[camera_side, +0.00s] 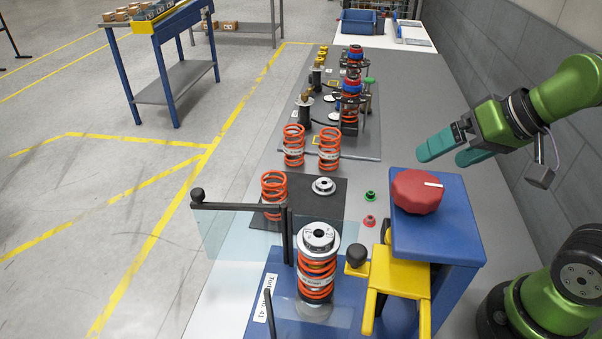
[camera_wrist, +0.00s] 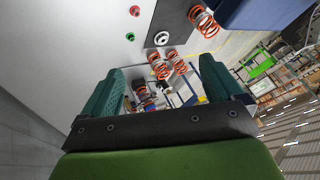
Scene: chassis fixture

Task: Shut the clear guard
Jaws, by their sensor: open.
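The clear guard (camera_side: 226,236) is a see-through panel with a black top bar and a round black knob (camera_side: 197,195) at its left end. It stands swung out to the left from a black post, away from the fixture's front. A spring-and-cap assembly (camera_side: 316,272) stands upright on the blue fixture base, with clear panelling around its lower part. My gripper (camera_side: 446,153) is open and empty, high at the right above the blue box, well apart from the guard. Its two teal fingers also show in the wrist view (camera_wrist: 162,88). I cannot make out the guard in the wrist view.
A blue box with a red dial (camera_side: 418,190) and a yellow clamp (camera_side: 400,275) with a black knob stand right of the assembly. Orange springs (camera_side: 293,147), a metal ring (camera_side: 324,186) and green and red buttons (camera_side: 370,221) lie behind. A grey wall (camera_side: 510,80) bounds the right.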

